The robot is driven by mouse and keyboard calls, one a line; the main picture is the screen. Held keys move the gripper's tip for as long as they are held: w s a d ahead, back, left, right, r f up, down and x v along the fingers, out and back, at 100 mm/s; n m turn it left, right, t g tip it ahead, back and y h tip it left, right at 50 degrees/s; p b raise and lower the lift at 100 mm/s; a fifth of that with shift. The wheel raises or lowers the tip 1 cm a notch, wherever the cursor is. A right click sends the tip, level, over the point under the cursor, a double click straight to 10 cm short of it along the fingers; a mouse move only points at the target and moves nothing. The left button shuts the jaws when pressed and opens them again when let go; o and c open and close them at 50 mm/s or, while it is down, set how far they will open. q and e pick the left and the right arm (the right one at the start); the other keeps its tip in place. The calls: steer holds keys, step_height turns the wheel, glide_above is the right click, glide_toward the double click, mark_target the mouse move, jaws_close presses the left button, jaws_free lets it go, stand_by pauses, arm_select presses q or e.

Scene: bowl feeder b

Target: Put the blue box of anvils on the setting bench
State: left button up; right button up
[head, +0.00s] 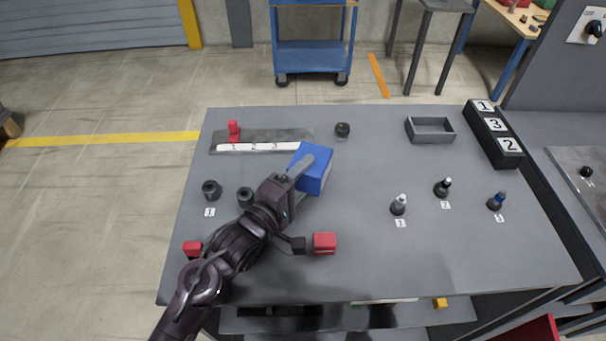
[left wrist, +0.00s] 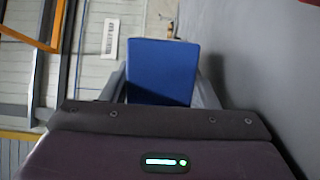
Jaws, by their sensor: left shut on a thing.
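The blue box (head: 314,174) is over the middle left of the grey bench top (head: 360,205). My left gripper (head: 308,178) is shut on it, with one finger along its upper side. In the left wrist view the blue box (left wrist: 162,70) sits between the two fingers (left wrist: 162,88), one on each side. The head view does not clearly show whether the box touches the bench or hangs just above it. The contents of the box are hidden. My right gripper is not in view.
A rail with a white numbered strip (head: 258,147) lies behind the box. Dark round parts (head: 211,190) stand left, and a red block (head: 324,243) lies in front. Numbered tools (head: 399,205), a grey open tray (head: 430,130) and a numbered block (head: 494,133) are right.

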arm_select(q)
steer(key=o, duration=1.4)
steer(key=shift+o, duration=0.3)
steer(key=shift+r, duration=0.1)
steer(key=shift+s+a+r, duration=0.1)
steer(key=b+v, duration=0.1)
steer(key=v, duration=0.9)
steer(key=shift+s+a, duration=0.1)
steer(key=shift+s, duration=0.1)
steer(key=shift+s+a+b, duration=0.3)
steer(key=shift+s+a, duration=0.05)
steer(key=shift+s, duration=0.15)
